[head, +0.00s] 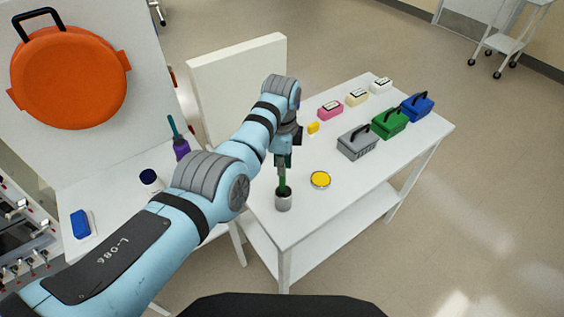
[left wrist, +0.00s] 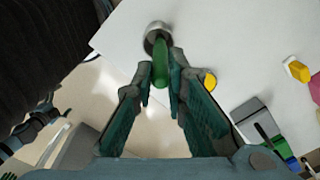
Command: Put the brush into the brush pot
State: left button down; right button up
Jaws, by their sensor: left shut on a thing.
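My left gripper (head: 284,166) points down over the near left part of the white table. It is shut on a green brush (head: 284,187), which also shows between the fingers in the left wrist view (left wrist: 160,68). The brush is roughly upright, and its lower end is at the mouth of a small grey metal pot (head: 283,203). The pot also shows beyond the fingers in the left wrist view (left wrist: 157,31). I cannot tell how deep the brush reaches into the pot. My right gripper is not in view.
A round yellow-topped tin (head: 320,180) stands right of the pot. Grey (head: 357,145), green (head: 390,123) and blue (head: 418,107) boxes line the right side. A yellow block (head: 313,128) lies behind. A purple holder (head: 181,149) stands on the left bench.

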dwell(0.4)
pick_arm(q)
jog(key=c, duration=1.5)
grip_release()
jog(key=shift+c, duration=0.2)
notch_tip(320, 180, up, 2)
jog(key=shift+r+p, duration=0.1)
jog(key=shift+p, duration=0.25)
jog(key=shift+r, duration=3.4)
